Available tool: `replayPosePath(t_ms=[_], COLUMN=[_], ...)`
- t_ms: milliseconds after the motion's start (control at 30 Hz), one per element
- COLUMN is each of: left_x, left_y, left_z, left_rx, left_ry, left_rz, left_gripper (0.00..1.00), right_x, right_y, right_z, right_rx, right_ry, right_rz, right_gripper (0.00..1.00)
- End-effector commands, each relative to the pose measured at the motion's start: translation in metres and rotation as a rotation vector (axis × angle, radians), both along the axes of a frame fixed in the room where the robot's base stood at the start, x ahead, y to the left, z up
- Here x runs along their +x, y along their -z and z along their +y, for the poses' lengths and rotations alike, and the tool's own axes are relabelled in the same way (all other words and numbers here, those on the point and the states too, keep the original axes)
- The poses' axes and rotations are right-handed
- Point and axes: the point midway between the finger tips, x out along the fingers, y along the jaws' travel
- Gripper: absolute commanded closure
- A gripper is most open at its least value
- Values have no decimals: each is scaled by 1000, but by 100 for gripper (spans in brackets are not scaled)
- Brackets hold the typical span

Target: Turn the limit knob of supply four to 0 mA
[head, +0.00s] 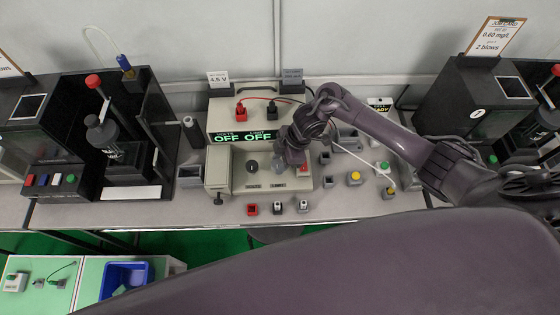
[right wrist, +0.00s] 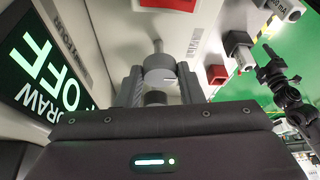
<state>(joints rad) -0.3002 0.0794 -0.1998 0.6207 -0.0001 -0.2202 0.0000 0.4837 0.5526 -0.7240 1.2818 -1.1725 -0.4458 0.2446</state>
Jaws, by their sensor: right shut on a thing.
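The bench supply (head: 218,160) stands mid-bench with a sloped face and two green "OFF" readouts (head: 245,137); one readout also shows in the right wrist view (right wrist: 45,75). Its left knob (head: 252,166) is dark and free. The limit knob (head: 278,164), on the right, is partly covered by my right gripper (head: 284,157). In the right wrist view the grey limit knob (right wrist: 160,72) lies between the two fingers, which are shut on it. Its pointer setting is too small to read. My left gripper is not seen in the head view.
Red (head: 241,113) and black plugs sit on top of the supply. A red (head: 252,209) and two grey blocks stand along the front edge. Yellow- and green-buttoned boxes (head: 354,178) stand right. Dark tester stations flank both sides. A blue bin (head: 127,279) is below left.

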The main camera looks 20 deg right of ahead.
Motion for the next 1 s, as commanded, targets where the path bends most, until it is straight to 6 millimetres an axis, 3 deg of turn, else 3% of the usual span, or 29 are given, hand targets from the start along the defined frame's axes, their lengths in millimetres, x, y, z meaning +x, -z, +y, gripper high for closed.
replayPosePath(t_ms=[633, 667, 800, 1000], left_x=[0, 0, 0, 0], left_y=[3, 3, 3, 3], left_z=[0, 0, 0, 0], left_rx=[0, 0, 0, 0], left_ry=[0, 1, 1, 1], left_rz=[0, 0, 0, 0], left_gripper=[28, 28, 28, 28], right_x=[1, 1, 1, 1], right_y=[-1, -1, -1, 0], right_z=[-1, -1, -1, 0], right_rx=[-2, -2, -1, -1], right_ry=[-45, -45, -46, -45], right_rz=[-2, -2, -2, -1], right_gripper=[89, 62, 44, 44])
